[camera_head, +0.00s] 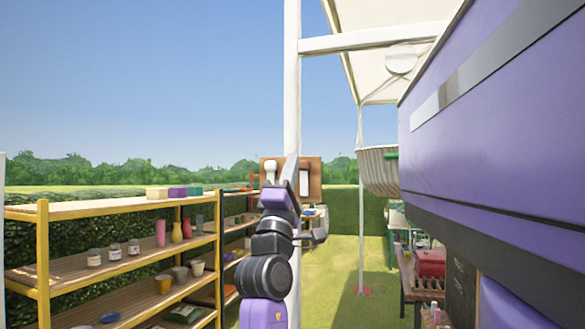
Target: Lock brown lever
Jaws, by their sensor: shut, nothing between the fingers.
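A brown board (314,181) is mounted on the white post in the middle of the view. It carries a pale knob-ended part (270,171) on its left and an upright white plate (304,179) on its right. No separate brown lever can be made out, and I cannot tell which part is the lever or how it is set.
A white post (292,80) rises behind my gripper. Yellow-framed shelves (120,208) with pots and jars stand at left. A ribbed hanging basket (377,172) and a bench with a red box (431,262) are at right. Grass (340,300) between them is open.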

